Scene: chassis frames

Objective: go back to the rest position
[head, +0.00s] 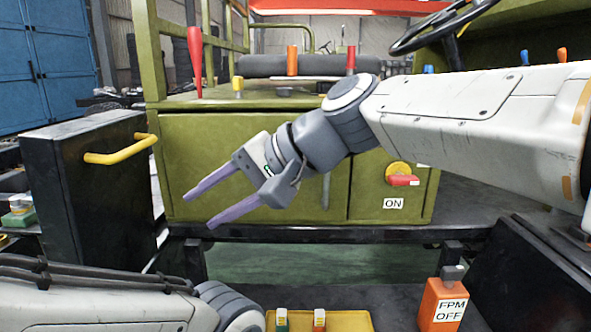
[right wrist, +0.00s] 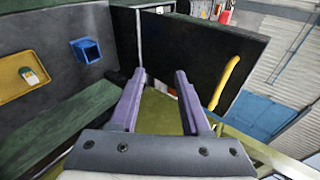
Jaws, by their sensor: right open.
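My right gripper (head: 198,211) is open and empty, with its purple fingers pointing down and left. In the head view it hangs in front of the olive green cabinet (head: 240,150), to the right of the open black door (head: 95,190). Its fingers touch nothing that I can make out. The right wrist view shows the two fingers (right wrist: 160,75) apart with nothing between them. My left arm lies across the bottom left of the head view, and its gripper is out of the picture.
The black door carries a yellow handle (head: 121,150). A red and yellow switch (head: 402,175) sits above an ON label. An orange FPM OFF block (head: 443,304) stands low right. A yellow tray (head: 346,322) is at the bottom. A blue holder (right wrist: 88,51) shows in the right wrist view.

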